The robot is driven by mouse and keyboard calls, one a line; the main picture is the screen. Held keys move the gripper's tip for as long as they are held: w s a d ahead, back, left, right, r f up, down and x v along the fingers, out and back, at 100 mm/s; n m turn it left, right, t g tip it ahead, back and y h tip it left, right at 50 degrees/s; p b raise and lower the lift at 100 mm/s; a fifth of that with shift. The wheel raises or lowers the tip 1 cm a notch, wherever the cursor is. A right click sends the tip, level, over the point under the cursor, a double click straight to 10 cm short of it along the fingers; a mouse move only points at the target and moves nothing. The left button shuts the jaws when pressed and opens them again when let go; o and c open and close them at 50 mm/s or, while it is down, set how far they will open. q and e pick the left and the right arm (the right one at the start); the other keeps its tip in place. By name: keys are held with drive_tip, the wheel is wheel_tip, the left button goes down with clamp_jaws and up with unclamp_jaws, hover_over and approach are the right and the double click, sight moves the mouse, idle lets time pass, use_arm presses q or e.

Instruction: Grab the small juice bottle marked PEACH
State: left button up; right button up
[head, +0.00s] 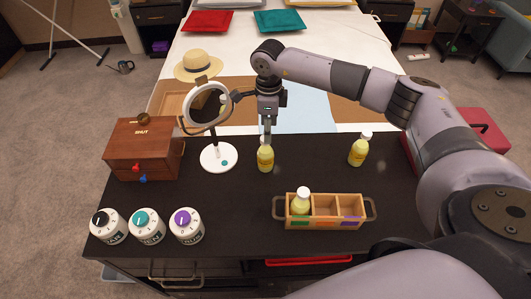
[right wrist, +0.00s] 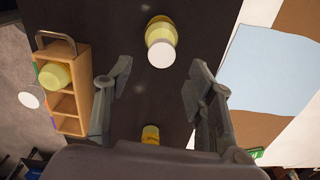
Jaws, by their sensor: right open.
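Three small yellow juice bottles with white caps are in view; their labels are too small to read, so I cannot tell which says PEACH. One bottle (head: 265,157) stands upright on the dark counter; the right wrist view shows its cap and body (right wrist: 161,36) just ahead of the fingers. A second bottle (head: 358,152) stands further right, and it also shows low in the right wrist view (right wrist: 151,132). A third (head: 301,205) is in the wooden crate's left compartment. My right gripper (head: 267,132) is open and empty, pointing down over the first bottle. My left gripper is out of view.
The wooden crate (head: 336,222) stands at the counter's front. A round mirror (head: 219,157), a wooden box (head: 143,150) and several dial-topped jars (head: 147,226) are on the left. A red case (head: 485,131) is partly behind my right arm.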

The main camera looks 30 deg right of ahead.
sight(266, 153)
drive_tip(key=f, duration=0.1)
drive_tip(key=f+p, duration=0.1)
drive_tip(key=f, duration=0.1)
drive_tip(key=f+p, duration=0.1)
drive_tip(key=f, duration=0.1)
drive_tip(key=shift+w+a+f, duration=0.15)
drive_tip(key=shift+w+a, duration=0.05)
drive_tip(key=shift+a, duration=0.15)
drive_tip(key=shift+f, duration=0.2)
drive_tip(key=shift+c, duration=0.6)
clamp_jaws()
drive_tip(key=shift+r, duration=0.1)
